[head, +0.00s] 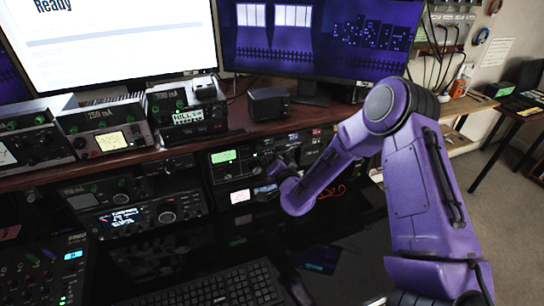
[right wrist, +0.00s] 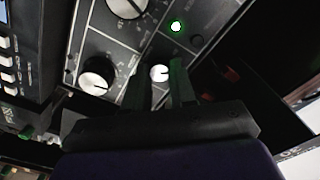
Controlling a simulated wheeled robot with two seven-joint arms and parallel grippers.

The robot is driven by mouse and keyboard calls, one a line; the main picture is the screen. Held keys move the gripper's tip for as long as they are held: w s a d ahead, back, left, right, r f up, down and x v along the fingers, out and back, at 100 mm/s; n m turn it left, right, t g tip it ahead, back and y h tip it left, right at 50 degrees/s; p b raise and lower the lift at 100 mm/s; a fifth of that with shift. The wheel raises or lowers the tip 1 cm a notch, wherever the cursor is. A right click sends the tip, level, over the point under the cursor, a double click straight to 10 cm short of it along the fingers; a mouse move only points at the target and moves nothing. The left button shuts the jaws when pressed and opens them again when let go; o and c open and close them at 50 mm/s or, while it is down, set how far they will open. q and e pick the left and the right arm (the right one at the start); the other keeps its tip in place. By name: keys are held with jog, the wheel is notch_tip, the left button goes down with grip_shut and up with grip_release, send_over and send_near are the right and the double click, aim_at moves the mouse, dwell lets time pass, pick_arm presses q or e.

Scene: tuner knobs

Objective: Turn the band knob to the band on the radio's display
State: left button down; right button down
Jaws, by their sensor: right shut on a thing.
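In the right wrist view, the two dark fingers of my right gripper (right wrist: 162,88) stand on either side of a small white-faced knob (right wrist: 159,73) and are shut on it. A larger white-faced knob (right wrist: 97,75) is to its left, and another big knob (right wrist: 128,6) is at the top edge. The panel labels are too small to read, so I cannot tell which is the band knob. In the head view, my right arm reaches the radio on the lower shelf, which has a lit green display (head: 223,156). Its text is unreadable. My left gripper is out of view.
Another radio (head: 130,216) with a lit screen stands to the left. A keyboard (head: 215,287) lies on the dark desk in front. Meters and monitors stand above the shelf.

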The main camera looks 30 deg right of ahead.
jog(key=shift+f+n, duration=0.1)
jog(key=shift+n, duration=0.2)
jog(key=c, duration=0.9)
grip_release()
jog(key=shift+b+v, duration=1.65)
jog(key=shift+v, duration=3.65)
